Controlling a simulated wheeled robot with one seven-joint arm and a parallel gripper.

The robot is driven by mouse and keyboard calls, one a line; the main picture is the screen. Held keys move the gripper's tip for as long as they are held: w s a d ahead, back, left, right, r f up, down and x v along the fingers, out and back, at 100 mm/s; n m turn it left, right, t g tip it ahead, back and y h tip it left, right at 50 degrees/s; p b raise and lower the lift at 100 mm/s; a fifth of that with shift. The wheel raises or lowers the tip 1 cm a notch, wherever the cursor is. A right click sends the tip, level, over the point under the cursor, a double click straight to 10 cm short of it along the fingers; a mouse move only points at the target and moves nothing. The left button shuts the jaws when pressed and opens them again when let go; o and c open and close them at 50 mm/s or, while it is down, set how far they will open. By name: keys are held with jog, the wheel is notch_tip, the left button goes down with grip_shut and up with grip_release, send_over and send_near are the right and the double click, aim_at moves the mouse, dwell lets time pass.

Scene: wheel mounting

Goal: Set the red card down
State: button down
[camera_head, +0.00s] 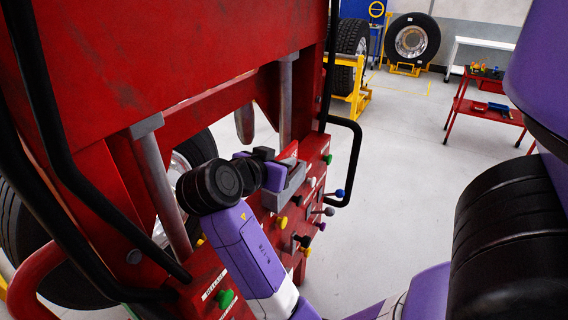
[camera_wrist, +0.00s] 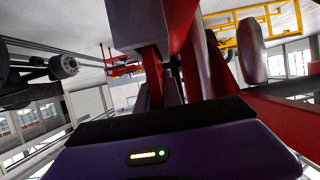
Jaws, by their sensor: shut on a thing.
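The red card (camera_head: 289,152) shows in the head view as a small red piece with a pale edge, at the fingers of my gripper (camera_head: 280,168). My gripper is shut on it. A grey box-like holder (camera_head: 290,200) on the red machine's control panel is just below the gripper. I cannot tell whether the card touches it. In the wrist view the card cannot be told apart from the red machine parts behind the dark gripper body.
The red machine's panel (camera_head: 283,230) carries several coloured knobs and levers beside the holder. A black handle bar (camera_head: 356,160) juts out at its right. A red trolley (camera_head: 487,105) and a wheel (camera_head: 413,42) stand far back. The floor right of the panel is clear.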

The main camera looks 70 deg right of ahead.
jog(key=shift+f, duration=0.2)
jog(key=shift+f, duration=0.2)
jog(key=c, duration=1.5)
grip_release()
jog(key=shift+r, duration=0.15)
